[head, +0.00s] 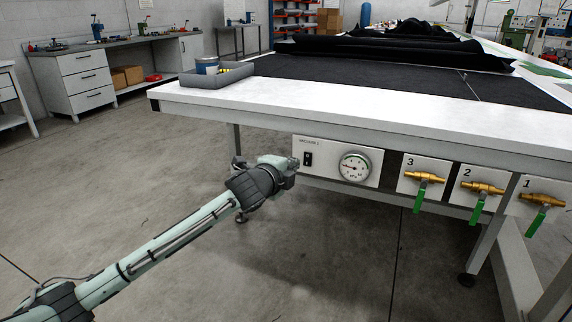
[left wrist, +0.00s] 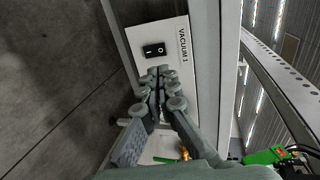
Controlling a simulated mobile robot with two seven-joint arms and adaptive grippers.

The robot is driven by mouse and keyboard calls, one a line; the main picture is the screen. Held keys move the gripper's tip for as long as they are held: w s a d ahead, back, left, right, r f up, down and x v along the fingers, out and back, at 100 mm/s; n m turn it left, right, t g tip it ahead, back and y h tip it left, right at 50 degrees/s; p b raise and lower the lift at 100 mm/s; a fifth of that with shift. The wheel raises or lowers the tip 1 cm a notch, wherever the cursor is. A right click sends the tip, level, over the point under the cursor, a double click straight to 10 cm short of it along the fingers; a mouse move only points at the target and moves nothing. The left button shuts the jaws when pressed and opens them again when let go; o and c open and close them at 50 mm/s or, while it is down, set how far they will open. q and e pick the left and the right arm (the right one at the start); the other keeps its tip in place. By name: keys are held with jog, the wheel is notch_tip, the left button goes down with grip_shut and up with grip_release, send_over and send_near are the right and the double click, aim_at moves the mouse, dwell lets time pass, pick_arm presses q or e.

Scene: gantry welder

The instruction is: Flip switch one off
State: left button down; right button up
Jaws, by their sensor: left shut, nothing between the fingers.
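Switch one is a black rocker switch (head: 308,159) on the white panel marked VACUUM 1 (head: 336,177), on the front side of the long white table. In the left wrist view the rocker (left wrist: 154,50) shows I and O marks; which side is pressed I cannot tell. My left gripper (head: 292,164) is shut and empty, just left of the switch in the head view. In the left wrist view its fingertips (left wrist: 160,72) are close together, just below the rocker in the picture; whether they touch the panel I cannot tell. My right gripper is not in view.
A round gauge (head: 355,167) sits right of the switch. Three brass valves with green handles, numbered 3 (head: 424,178), 2 (head: 482,188) and 1 (head: 541,199), follow to the right. The table's edge (head: 350,122) overhangs the panel. The floor to the left is clear.

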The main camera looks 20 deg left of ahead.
pick_arm(q)
jog(key=shift+r+v, duration=0.25)
jog(key=shift+v, duration=0.85)
jog(key=shift+r+v, duration=0.2)
jog(key=shift+v, duration=0.85)
jog(key=shift+w+f, duration=0.1)
jog(key=s+f+n+g, duration=0.2)
jog(key=s+f+n, duration=0.1)
jog(key=f, duration=0.4)
jog(key=s+f+n+g, duration=0.1)
jog(key=s+f+n, duration=0.1)
jog(key=s+f, duration=0.35)
jog(key=s+a+f+n+g+y, duration=0.2)
jog(key=s+f+n+g, duration=0.6)
jog(key=s+f, duration=1.8)
jog(key=s+a+n, duration=0.1)
jog(key=s+n, duration=0.1)
jog(key=n, duration=0.1)
jog(key=shift+s+f+n+g, duration=0.2)
jog(key=shift+f+n+g, duration=0.1)
jog(key=shift+n, duration=0.1)
